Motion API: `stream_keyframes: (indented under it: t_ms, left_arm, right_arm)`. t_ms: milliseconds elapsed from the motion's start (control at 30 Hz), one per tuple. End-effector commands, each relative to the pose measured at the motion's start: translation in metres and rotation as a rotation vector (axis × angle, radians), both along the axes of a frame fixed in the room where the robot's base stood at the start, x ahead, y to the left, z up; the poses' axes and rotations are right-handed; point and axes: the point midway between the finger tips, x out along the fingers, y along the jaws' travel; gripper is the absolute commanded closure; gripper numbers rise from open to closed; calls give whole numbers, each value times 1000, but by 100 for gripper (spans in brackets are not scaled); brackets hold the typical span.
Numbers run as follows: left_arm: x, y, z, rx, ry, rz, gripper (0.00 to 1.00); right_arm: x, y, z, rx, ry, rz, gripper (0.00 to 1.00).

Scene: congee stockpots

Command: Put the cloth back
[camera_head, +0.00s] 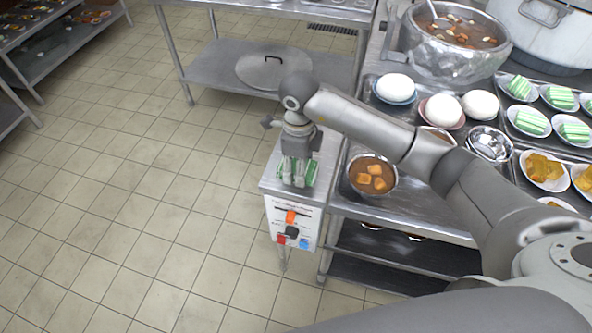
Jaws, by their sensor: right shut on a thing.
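A green and white striped cloth (309,176) lies on the metal top of a small stand with a control panel. My right gripper (294,178) points down over the cloth and is shut on it, covering its middle; green shows on both sides of the fingers. I cannot tell whether the cloth touches the top. My left gripper is out of view.
The stand's front panel (309,222) has several knobs and buttons. A bowl of stew (372,178) sits close by on the steel counter (420,212). A pot (456,62), buns and plates crowd the counter's right. A lid (273,70) lies on a low shelf. Tiled floor is clear at left.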

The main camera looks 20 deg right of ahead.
Motion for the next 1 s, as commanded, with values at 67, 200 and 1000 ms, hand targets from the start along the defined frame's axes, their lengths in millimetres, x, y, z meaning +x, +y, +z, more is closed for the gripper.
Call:
stream_keyframes:
  t_ms: [67, 200, 1000]
  left_arm:
    - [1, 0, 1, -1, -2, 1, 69]
    - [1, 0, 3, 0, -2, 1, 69]
    - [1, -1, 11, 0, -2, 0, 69]
  right_arm:
    - [2, 1, -3, 0, 0, 0, 68]
    - [8, 4, -12, 0, 2, 0, 68]
    - [8, 3, -44, -1, -1, 0, 24]
